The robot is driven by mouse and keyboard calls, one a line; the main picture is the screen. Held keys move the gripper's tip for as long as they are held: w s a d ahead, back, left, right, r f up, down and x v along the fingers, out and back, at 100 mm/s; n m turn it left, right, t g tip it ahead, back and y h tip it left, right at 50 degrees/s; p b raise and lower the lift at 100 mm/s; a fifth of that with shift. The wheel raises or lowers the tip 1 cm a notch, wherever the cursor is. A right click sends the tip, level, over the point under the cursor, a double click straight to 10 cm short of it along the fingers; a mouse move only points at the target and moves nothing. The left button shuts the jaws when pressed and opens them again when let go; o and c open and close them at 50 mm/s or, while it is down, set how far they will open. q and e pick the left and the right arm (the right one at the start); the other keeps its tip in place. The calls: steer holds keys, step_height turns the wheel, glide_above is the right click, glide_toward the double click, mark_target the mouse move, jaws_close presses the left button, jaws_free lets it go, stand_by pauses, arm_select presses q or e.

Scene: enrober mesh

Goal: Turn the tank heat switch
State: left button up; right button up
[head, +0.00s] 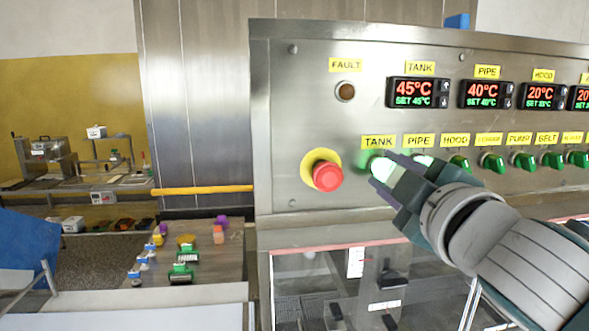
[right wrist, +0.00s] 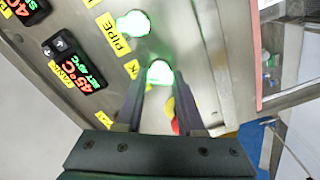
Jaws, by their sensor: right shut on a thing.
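The tank heat switch (head: 377,164) is a glowing green-white knob under the yellow TANK label (head: 378,142) on the steel control panel. My right gripper (head: 383,172) is at this switch, with its fingers shut on it. In the right wrist view the lit tank switch (right wrist: 160,72) shows between the two dark fingertips (right wrist: 161,84). The fingers hide part of the knob in the head view, so its exact angle is hard to tell. The tank display (head: 414,92) reads 45°C, SET 45°C. My left gripper is not in view.
A red emergency stop button (head: 327,176) on a yellow ring is just left of the tank switch. The lit pipe switch (head: 424,160) is close on the right, and more green switches (head: 459,164) continue the row. A low table (head: 212,263) with small items stands at lower left.

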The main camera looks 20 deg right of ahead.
jaws_close()
steer(key=shift+n, duration=1.1)
steer(key=n+p, duration=0.1)
steer(key=n, duration=0.3)
steer(key=n+p, duration=0.1)
steer(key=n, duration=0.3)
steer(key=shift+n, duration=0.3)
steer(key=shift+f+n, duration=0.1)
steer(key=shift+n, duration=0.4)
